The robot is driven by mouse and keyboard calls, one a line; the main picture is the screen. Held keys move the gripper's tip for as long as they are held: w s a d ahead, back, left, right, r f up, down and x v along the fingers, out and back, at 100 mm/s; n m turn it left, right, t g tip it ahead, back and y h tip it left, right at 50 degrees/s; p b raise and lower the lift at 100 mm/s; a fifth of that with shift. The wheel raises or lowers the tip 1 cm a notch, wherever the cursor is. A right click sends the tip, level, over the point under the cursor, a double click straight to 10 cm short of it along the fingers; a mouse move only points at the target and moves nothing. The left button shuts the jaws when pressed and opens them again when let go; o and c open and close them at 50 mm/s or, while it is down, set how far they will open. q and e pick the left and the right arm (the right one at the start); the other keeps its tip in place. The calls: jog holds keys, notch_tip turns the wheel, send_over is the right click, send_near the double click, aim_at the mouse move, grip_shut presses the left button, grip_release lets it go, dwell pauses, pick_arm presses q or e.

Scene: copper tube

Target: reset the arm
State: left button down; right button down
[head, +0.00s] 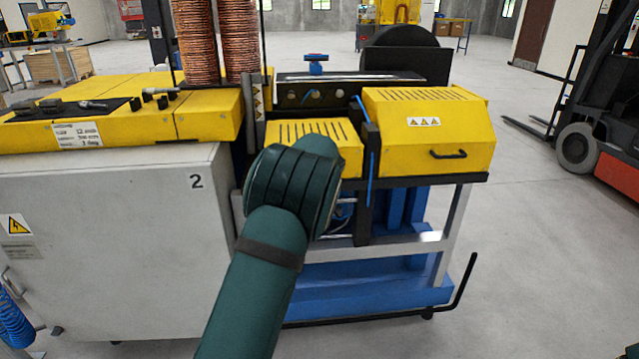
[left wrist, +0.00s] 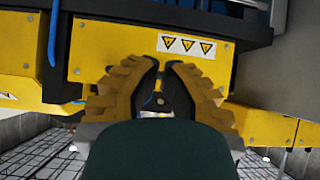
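In the head view my dark green left arm (head: 265,255) rises from the bottom centre and ends in a thick rounded joint in front of the machine. Its gripper is hidden behind that joint. In the left wrist view my left gripper (left wrist: 163,68) shows two tan, stepped fingers curving toward each other with a narrow gap between their tips. I see nothing held between them. A yellow panel with warning triangles (left wrist: 185,45) is beyond the fingertips. My right gripper is not in view.
A grey cabinet (head: 110,230) with a yellow top stands left. A yellow hooded machine (head: 425,140) on a blue-and-grey frame is close beyond the arm. Copper coils (head: 198,45) stand behind. A forklift (head: 600,120) is at right; the floor (head: 540,260) before it is clear.

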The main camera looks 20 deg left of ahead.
pick_arm(q)
jog(key=shift+s+d+f, duration=0.35)
jog(key=shift+s+d, duration=0.05)
jog(key=shift+s, duration=0.2)
jog(key=s+d+f+m+g+h, duration=0.1)
jog(key=s+d+f+h, duration=0.15)
jog(key=s+f, duration=0.4)
jog(key=s+d+f+g+h, duration=0.1)
jog(key=s+d+f, duration=0.25)
jog(key=f, duration=0.55)
jog(key=s+d+f+m+g+h, duration=0.1)
jog(key=s+d+f+g, duration=0.15)
jog(key=s+f, duration=0.4)
jog(key=s+d+f+m+g+h, duration=0.1)
jog(key=s+d+f+h, duration=0.1)
jog(key=s+d, duration=0.6)
jog(key=s+d+f+m+g+h, duration=0.1)
jog(key=s+d+f+h, duration=0.2)
jog(key=s+d, duration=0.6)
jog(key=s+f, duration=0.2)
jog(key=s, duration=0.5)
jog(key=shift+f+m, duration=0.2)
jog(key=shift+m, duration=0.1)
jog(key=shift+g, duration=0.25)
